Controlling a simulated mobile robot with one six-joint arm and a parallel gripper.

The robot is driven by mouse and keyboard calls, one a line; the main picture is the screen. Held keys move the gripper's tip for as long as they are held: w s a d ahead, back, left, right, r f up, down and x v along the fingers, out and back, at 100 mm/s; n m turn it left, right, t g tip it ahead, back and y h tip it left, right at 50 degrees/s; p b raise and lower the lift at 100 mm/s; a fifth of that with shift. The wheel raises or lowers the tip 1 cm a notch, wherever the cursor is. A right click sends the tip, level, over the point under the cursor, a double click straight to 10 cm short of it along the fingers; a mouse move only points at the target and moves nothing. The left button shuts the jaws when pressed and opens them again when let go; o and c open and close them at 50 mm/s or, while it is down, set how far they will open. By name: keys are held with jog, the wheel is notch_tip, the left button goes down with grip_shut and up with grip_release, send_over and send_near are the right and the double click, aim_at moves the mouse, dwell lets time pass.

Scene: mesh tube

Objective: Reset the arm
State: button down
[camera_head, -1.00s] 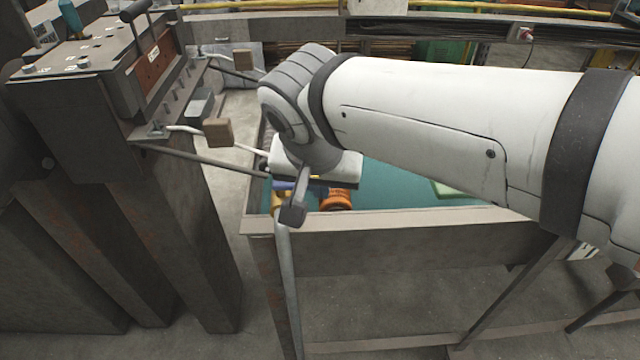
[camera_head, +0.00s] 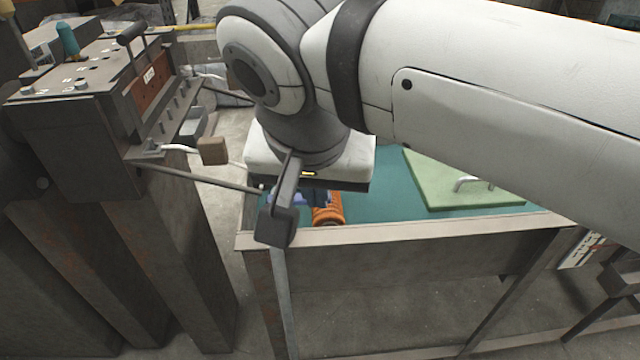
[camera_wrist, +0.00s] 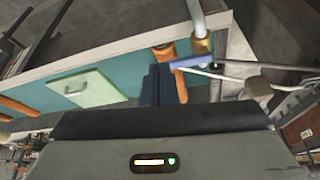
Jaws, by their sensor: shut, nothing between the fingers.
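My gripper (camera_wrist: 158,86) shows in the wrist view as two dark fingers pressed together, with nothing held between them. In the head view my white and grey arm reaches in from the right, and its wrist hangs over the left end of a teal-topped table. The fingers are mostly hidden there behind the wrist. An orange tube-like thing (camera_head: 328,211) lies on the table just below the wrist; it also shows beside the fingers in the wrist view (camera_wrist: 180,78). I cannot tell whether the fingers are apart from it.
A light green panel with a handle (camera_head: 470,182) lies on the teal table (camera_head: 395,185). A grey machine (camera_head: 70,125) with levers stands at the left, one rod reaching towards the table.

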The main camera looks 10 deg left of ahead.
dwell(0.4)
jog(key=w+d+f+g+p, duration=0.1)
jog(key=d+f+p, duration=0.2)
jog(key=d, duration=0.6)
jog(key=w+d+f+p, duration=0.2)
jog(key=d+f+p, duration=0.2)
jog(key=d+f, duration=0.3)
jog(key=shift+w+d+f+g, duration=0.25)
jog(key=shift+d+g, duration=0.15)
jog(key=shift+d, duration=1.25)
